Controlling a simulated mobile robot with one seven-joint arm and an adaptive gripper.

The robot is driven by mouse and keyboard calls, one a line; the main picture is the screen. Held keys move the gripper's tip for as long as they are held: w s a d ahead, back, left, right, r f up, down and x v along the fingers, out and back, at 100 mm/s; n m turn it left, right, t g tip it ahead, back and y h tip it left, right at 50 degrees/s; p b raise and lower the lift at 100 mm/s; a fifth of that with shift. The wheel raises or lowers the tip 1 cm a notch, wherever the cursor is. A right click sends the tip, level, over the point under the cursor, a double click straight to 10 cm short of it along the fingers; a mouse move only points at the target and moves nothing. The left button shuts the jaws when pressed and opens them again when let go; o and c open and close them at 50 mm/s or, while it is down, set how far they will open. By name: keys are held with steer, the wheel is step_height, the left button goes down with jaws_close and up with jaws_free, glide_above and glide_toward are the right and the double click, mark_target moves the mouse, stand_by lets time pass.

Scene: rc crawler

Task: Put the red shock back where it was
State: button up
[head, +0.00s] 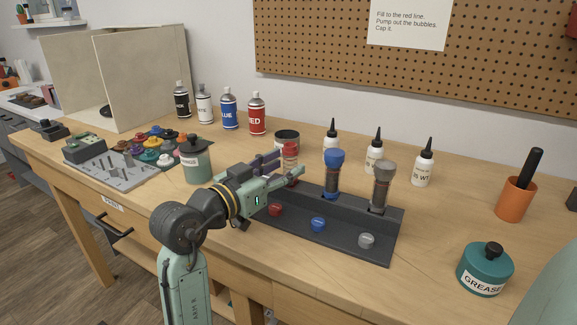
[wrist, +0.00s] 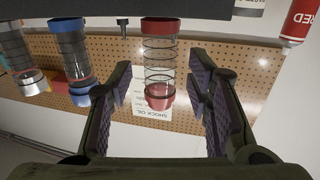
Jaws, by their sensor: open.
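The red shock (head: 290,150) stands upright at the left end of the dark rack (head: 386,250), its lower part hidden behind my gripper (head: 287,167). In the wrist view, which is upside down, the red shock (wrist: 160,60) shows a clear body, a spring and red ends. My gripper (wrist: 158,85) is open, with one finger on each side of the shock and gaps between. The shock's far end meets the dark rack edge in that view; I cannot tell how deeply it sits. The blue shock (head: 333,175) and grey shock (head: 381,186) stand upright in the rack.
Red (head: 275,210), blue (head: 318,224) and grey (head: 366,241) caps sit on the rack's front step. White oil bottles (head: 423,166) stand behind. A grease jar (head: 485,270) and orange cup (head: 516,200) are at right. A green jar (head: 196,162) stands left of my gripper.

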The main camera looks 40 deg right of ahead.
steer(key=a, duration=0.3)
steer(key=s+a+b, duration=0.1)
steer(key=a, duration=0.2)
steer(key=a+b, duration=0.1)
steer(key=a, duration=0.2)
steer(key=shift+s+a, duration=0.4)
